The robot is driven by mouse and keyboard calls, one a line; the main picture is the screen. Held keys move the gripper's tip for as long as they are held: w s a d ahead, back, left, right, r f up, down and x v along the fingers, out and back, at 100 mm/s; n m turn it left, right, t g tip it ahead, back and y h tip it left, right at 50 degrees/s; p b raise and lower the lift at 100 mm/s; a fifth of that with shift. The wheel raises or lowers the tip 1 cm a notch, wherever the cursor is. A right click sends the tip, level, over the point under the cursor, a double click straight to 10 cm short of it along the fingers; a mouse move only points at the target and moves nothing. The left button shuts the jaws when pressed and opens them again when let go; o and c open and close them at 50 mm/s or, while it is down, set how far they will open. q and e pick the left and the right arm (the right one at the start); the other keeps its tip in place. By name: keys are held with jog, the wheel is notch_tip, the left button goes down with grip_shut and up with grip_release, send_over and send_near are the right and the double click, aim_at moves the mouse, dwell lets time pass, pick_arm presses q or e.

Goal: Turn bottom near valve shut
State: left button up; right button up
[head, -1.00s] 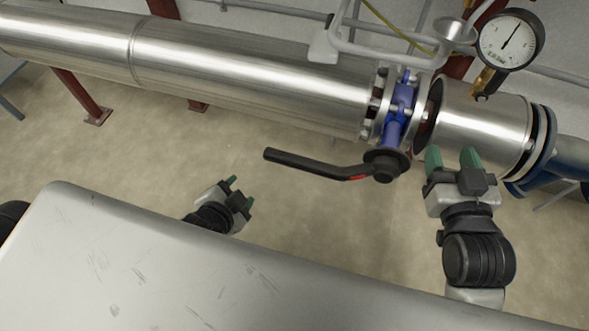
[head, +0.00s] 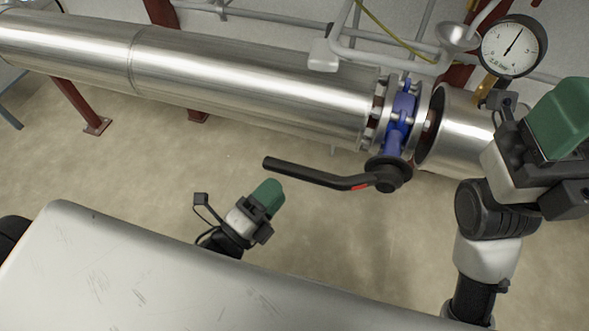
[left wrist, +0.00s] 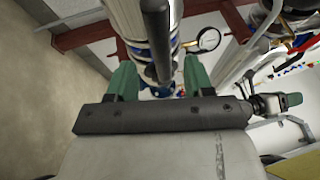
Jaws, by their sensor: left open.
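The valve's black lever handle (head: 315,177), with a red mark near its hub, reaches left from the blue valve body (head: 400,125), roughly along the pipe. My left gripper (head: 268,197) is below the lever's free end, apart from it in the head view. In the left wrist view my left gripper (left wrist: 158,75) has its green fingers apart. The black lever (left wrist: 157,40) shows end-on ahead, between the fingers in the picture; contact cannot be seen. My right gripper (head: 562,118) is at the right, in front of the pipe; its fingers overlap, so its opening is unclear.
A large silver pipe (head: 220,85) runs across the top. A pressure gauge (head: 512,47) stands above it at the right, near my right gripper. Thin grey pipes (head: 375,50) lie behind.

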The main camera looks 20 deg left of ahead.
aim_at(294, 171)
pick_arm(q)
jog(key=b+x, duration=0.1)
jog(key=x, duration=0.5)
jog(key=shift+w+d, duration=0.1)
jog(key=shift+w, duration=0.15)
grip_shut()
